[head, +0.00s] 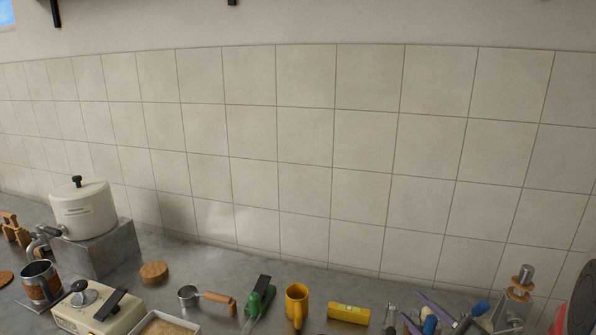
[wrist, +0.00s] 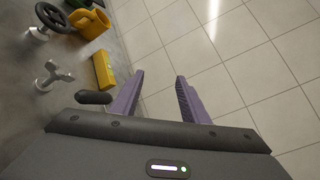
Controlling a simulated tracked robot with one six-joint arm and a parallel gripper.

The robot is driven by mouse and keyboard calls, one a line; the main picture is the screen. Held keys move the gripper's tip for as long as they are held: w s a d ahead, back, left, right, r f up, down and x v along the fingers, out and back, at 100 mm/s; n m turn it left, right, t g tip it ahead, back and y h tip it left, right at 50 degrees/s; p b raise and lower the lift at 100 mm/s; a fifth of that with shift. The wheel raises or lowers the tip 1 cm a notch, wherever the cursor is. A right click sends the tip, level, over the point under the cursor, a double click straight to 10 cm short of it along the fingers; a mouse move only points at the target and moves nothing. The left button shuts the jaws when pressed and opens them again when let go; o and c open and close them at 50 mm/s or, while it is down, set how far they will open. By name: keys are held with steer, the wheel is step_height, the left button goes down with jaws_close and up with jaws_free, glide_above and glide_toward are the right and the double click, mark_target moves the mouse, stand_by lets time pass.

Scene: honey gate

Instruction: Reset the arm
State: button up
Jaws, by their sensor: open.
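My gripper (wrist: 160,76) is open in the wrist view. Its two purple fingers stand apart with nothing between them, and pale wall tiles show behind. In the head view, purple finger-like parts show at the bottom right, low over the counter among other things. The cream tank (head: 84,208) with a dark lid knob and a tap stands on a grey block (head: 98,250) at the left. A metal mug with a brown band (head: 40,285) stands below the tap.
On the counter are a cream scale-like box (head: 88,312), a cork disc (head: 153,272), a wooden-handled cup (head: 207,297), a green-handled tool (head: 262,296), a yellow mug (head: 296,305) and a yellow level (head: 348,313). A tiled wall (head: 300,150) closes the back. The air above the counter is clear.

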steer(key=s+a+r+n+g+y, duration=0.1)
steer(key=s+a+n+g+y, duration=0.1)
steer(key=s+a+n+g, duration=0.65)
steer(key=s+a+r+n+g+y, duration=0.1)
steer(key=s+a+n+g+y, duration=0.3)
steer(key=a, duration=0.8)
steer(key=s+d+n+h, duration=0.2)
steer(key=s+n+h, duration=0.4)
steer(key=s+h, duration=0.25)
steer(key=s+d+r+n+t+h, duration=0.1)
steer(key=d+r+n+t+h, duration=0.1)
steer(key=d+r, duration=0.3)
steer(key=shift+d+r+n+h, duration=0.15)
steer(key=shift+d+n+h, duration=0.3)
steer(key=shift+h, duration=0.4)
steer(key=shift+d, duration=0.1)
